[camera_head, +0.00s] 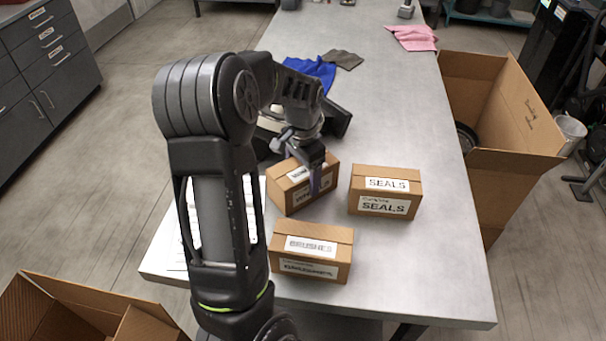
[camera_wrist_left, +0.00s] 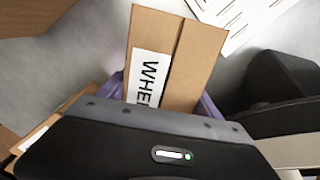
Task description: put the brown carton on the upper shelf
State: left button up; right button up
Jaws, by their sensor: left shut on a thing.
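Three brown cartons stand on the grey table (camera_head: 390,100). The one with the partly covered label beginning "WHE" (camera_head: 285,199) is at the left; it also shows in the wrist view (camera_wrist_left: 190,65). My left gripper (camera_head: 318,178) reaches down over this carton, and its purple-lined fingers sit on either side of it in the wrist view (camera_wrist_left: 165,95). It is shut on this carton, which appears to be on the tabletop. The SEALS carton (camera_head: 385,190) is to the right, and the BRUSHES carton (camera_head: 312,254) is nearer. No upper shelf can be made out. My right gripper is out of view.
A blue cloth (camera_head: 312,74), a grey cloth (camera_head: 343,59) and a pink cloth (camera_head: 412,38) lie farther back. White papers lie at the table's left edge, partly behind my arm. A large open box (camera_head: 510,110) stands right of the table, another (camera_head: 75,310) at lower left. The tabletop's middle is clear.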

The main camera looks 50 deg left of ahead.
pick_arm(q)
jog(key=shift+f, duration=0.15)
jog(key=o, duration=2)
jog(key=shift+r, duration=0.2)
notch_tip(320, 180, up, 12)
jog(key=shift+r+b, duration=0.1)
jog(key=shift+b, duration=0.5)
jog(key=shift+o, duration=0.4)
